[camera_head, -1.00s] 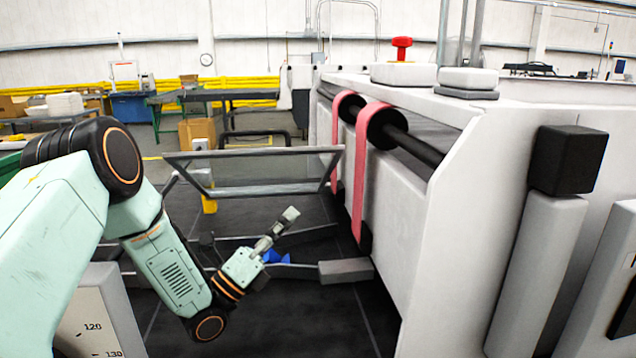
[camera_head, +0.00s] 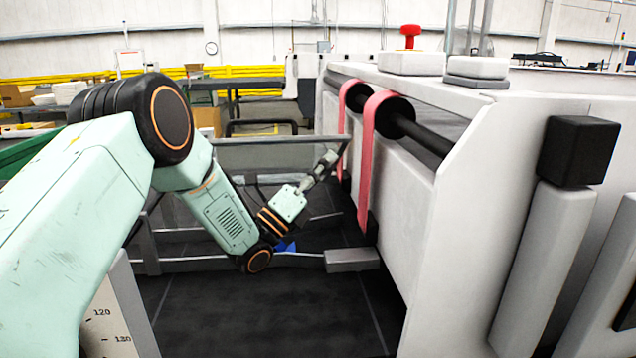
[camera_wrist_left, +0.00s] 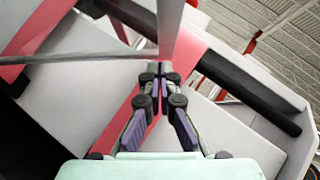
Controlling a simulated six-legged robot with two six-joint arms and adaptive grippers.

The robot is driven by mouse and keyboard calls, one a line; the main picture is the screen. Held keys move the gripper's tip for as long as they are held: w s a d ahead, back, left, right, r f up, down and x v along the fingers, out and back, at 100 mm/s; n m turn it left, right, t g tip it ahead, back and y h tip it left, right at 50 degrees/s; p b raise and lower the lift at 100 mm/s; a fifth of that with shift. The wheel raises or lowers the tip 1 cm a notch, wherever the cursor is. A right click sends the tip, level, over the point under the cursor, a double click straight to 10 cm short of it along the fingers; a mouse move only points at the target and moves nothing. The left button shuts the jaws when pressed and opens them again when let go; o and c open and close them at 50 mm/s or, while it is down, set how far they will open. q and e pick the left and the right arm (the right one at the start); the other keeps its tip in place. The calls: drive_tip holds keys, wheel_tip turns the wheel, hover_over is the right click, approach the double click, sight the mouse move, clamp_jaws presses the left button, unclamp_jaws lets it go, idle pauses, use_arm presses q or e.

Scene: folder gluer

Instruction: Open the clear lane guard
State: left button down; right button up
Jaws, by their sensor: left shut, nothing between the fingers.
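The clear lane guard (camera_head: 270,140) is a see-through panel in a grey frame, in the head view beside the pink belts. My left forearm covers its left part, and its lower edge is hard to make out. My left gripper (camera_head: 331,157) is shut and empty at the guard's right end, near the frame's side bar. In the left wrist view the shut fingertips (camera_wrist_left: 160,68) are close to a grey frame bar (camera_wrist_left: 172,25); I cannot tell if they touch. My right gripper is not in view.
The white machine body (camera_head: 400,205) with pink belts (camera_head: 369,160) and a black roller (camera_head: 425,142) stands just right of the gripper. A grey block (camera_head: 352,260) on a rail lies below. Dark open floor (camera_head: 260,315) is in front.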

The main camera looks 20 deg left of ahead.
use_arm(q)
drive_tip(key=shift+w+a+r, duration=0.15)
drive_tip(key=shift+w+r, duration=0.15)
drive_tip(key=shift+r, duration=0.45)
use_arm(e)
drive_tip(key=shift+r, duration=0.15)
use_arm(q)
drive_tip(key=shift+w+f, duration=0.1)
drive_tip(key=shift+w, duration=0.05)
drive_tip(key=shift+a, duration=0.1)
